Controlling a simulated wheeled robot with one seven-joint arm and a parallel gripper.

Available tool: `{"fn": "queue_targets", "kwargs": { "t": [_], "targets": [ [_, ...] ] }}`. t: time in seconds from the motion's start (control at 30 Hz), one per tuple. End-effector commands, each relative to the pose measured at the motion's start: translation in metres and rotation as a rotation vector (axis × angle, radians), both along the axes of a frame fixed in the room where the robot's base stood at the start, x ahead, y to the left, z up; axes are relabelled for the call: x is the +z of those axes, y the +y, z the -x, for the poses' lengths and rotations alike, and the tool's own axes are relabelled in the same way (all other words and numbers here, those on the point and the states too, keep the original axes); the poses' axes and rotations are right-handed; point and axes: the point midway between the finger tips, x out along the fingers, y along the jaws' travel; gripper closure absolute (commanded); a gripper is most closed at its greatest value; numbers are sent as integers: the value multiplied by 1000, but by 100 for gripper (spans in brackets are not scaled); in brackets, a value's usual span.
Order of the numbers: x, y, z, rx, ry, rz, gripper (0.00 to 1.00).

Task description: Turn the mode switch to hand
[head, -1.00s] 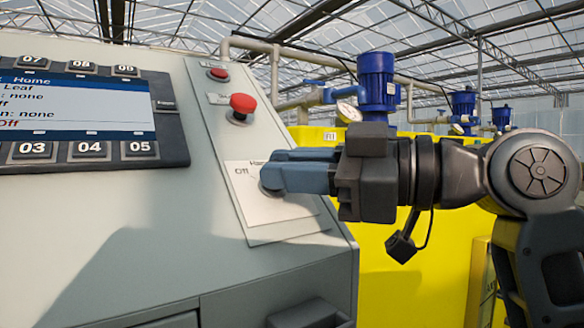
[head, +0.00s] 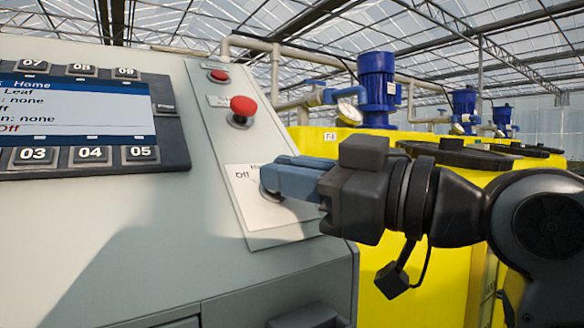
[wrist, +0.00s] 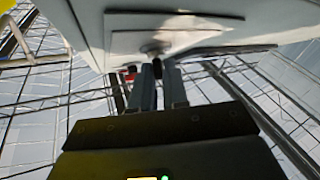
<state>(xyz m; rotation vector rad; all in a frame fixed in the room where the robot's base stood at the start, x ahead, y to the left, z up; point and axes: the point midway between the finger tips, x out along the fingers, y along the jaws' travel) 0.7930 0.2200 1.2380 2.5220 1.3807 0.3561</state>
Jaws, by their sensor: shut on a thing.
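The mode switch sits on a pale label plate (head: 280,222) on the sloped grey panel. The word "Off" shows at the plate's upper left, and a second label above the switch is mostly hidden by my fingers. My gripper (head: 270,180) is shut on the switch knob (head: 269,194), and its blue-grey fingers cover most of it. The knob's pointer is hidden, so I cannot tell its setting. In the wrist view, the two fingers (wrist: 158,72) reach up to the round knob (wrist: 152,48) on the plate.
A red mushroom button (head: 242,106) and a smaller red button (head: 219,76) sit above the plate. A display (head: 75,105) at left shows a red "Off" line. Yellow tanks (head: 400,190) with blue pumps (head: 377,85) stand behind my arm.

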Motion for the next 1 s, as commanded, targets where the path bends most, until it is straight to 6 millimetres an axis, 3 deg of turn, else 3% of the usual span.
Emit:
{"fn": "queue_targets", "kwargs": {
  "t": [0.5,1.0],
  "targets": [
    [2,4,4,-286,151,-215,100],
    [-1,4,4,-376,192,-282,100]
  ]
}}
